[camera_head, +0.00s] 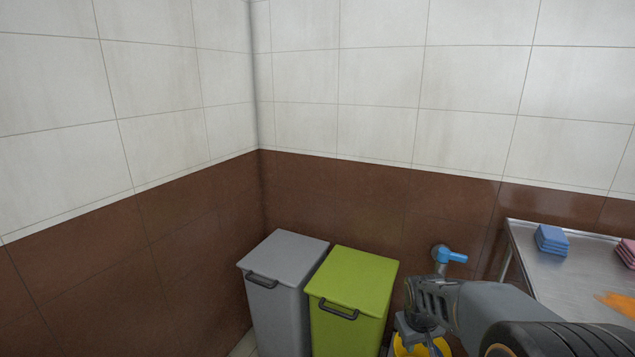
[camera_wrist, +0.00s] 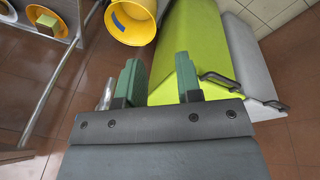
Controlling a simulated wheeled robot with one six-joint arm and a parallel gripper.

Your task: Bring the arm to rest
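My arm reaches in from the lower right of the head view, and my gripper (camera_head: 418,325) is in front of the brown tiled wall, right of the green bin (camera_head: 352,290). In the wrist view my gripper (camera_wrist: 157,78) has its two green fingers spread well apart. Nothing is held between them; the floor and the green bin (camera_wrist: 180,50) show in the gap. The fingertips are hard to make out in the head view.
A grey bin (camera_head: 285,262) stands left of the green one in the corner. A yellow bucket (camera_wrist: 122,32) is near the fingers, and a blue-handled tap (camera_head: 450,256) is on the wall. A metal table (camera_head: 565,285) at right holds blue cloths (camera_head: 552,239) and pink cloths (camera_head: 627,254).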

